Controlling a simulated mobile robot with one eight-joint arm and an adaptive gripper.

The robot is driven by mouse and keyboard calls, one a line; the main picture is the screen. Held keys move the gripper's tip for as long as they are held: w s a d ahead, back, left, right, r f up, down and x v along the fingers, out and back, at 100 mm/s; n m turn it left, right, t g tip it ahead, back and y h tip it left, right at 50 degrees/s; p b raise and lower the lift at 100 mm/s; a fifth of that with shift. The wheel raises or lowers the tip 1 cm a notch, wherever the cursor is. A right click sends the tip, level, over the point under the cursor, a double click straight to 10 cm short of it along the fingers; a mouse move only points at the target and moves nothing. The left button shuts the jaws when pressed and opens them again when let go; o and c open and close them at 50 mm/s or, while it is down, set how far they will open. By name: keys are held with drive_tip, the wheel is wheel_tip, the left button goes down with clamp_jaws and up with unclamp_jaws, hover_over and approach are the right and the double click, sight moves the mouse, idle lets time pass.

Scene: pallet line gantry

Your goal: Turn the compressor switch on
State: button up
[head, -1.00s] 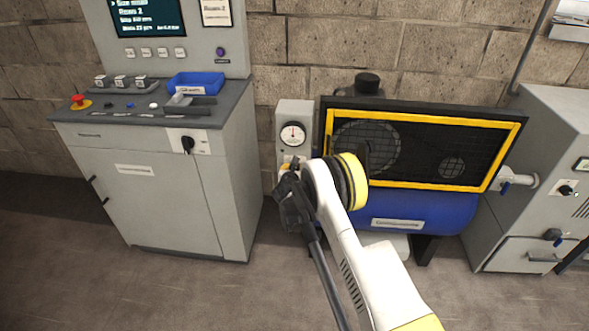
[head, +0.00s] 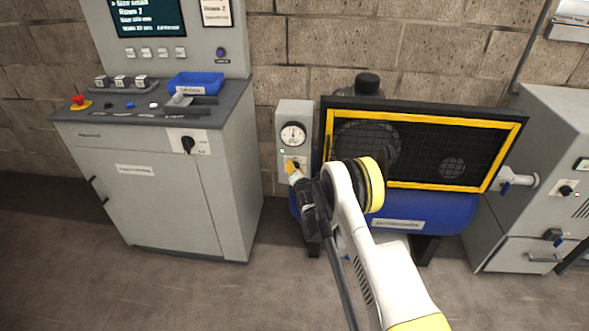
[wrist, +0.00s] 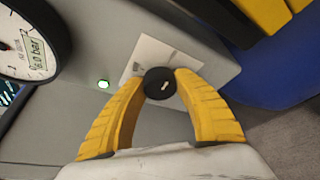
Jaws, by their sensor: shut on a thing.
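The compressor switch (wrist: 159,84) is a round black knob with a short white mark, set on a pale plate (wrist: 150,55) on the grey compressor control box (head: 293,115). In the wrist view, the yellow fingers of my gripper (wrist: 160,86) are closed on both sides of the knob and hold it. In the head view, my gripper (head: 293,170) is at the lower part of the box, and the fingers partly hide the switch. A small green lamp (wrist: 103,84) is lit beside the plate. The blue compressor (head: 430,210) stands to the right of the box.
A pressure gauge (wrist: 28,40) sits close to the fingers; its display reads 6.0 bar. The yellow-framed guard (head: 425,150) is close to the right of my arm. A grey console (head: 150,190) stands left, a grey cabinet (head: 540,170) right. The floor between console and compressor is clear.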

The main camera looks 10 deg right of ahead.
drive_tip(key=shift+m, duration=0.4)
idle(0.3)
drive_tip(key=o, duration=1.2)
drive_tip(key=v, duration=0.7)
drive_tip(key=shift+s, duration=0.25)
